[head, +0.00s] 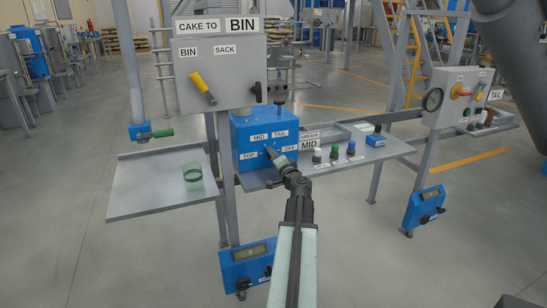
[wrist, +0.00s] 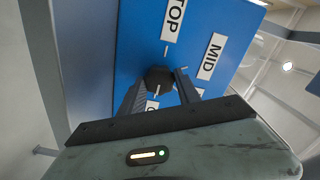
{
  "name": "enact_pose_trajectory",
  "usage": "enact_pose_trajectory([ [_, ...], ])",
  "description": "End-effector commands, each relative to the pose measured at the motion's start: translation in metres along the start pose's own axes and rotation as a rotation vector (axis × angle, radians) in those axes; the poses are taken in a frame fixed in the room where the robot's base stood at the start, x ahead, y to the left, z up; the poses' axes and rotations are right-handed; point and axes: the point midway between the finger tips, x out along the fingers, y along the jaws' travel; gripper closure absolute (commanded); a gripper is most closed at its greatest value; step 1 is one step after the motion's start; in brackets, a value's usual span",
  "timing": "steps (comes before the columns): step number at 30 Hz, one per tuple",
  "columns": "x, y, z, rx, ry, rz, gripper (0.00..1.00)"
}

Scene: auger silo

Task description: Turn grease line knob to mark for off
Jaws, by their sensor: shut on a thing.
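The grease line box is a blue box (head: 245,132) on the grey shelf in the head view, with labels TOP, MID, TAIL and OFF around its front. The dark knob (wrist: 158,78) sits on the blue face in the wrist view, near the TOP (wrist: 173,18) and MID (wrist: 211,56) labels. My gripper (head: 271,153) reaches the box's front, and its fingers are closed around the knob. It also shows in the wrist view (wrist: 161,87). The fingers partly cover the lower labels. I cannot tell for sure which mark the knob points to.
A card reading MID (head: 308,145) stands right of the box. Several small knobs (head: 334,151) line the shelf further right. A grey CAKE TO BIN panel (head: 225,95) with a yellow lever is above. A green glass (head: 193,173) stands on the left tray (head: 140,200).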

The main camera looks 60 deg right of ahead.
Motion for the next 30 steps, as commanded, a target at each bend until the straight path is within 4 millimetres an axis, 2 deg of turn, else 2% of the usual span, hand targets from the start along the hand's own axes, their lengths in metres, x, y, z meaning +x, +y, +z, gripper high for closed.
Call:
enact_pose_trajectory([
  [4, -0.001, 0.000, 0.000, 0.001, 0.001, 0.001, 1.00],
  [5, -0.001, 0.000, 0.000, 0.001, 0.001, 0.001, 0.55],
  [6, -0.001, 0.000, 0.000, 0.001, 0.001, 0.001, 0.44],
  [7, -0.001, 0.000, 0.000, 0.001, 0.001, 0.000, 0.39],
  [16, -0.001, 0.000, 0.000, 0.000, 0.001, 0.000, 0.39],
  [20, -0.009, 0.000, 0.000, 0.000, 0.001, 0.000, 0.39],
  [30, -0.072, 0.000, 0.001, 0.000, 0.002, 0.001, 0.39],
])
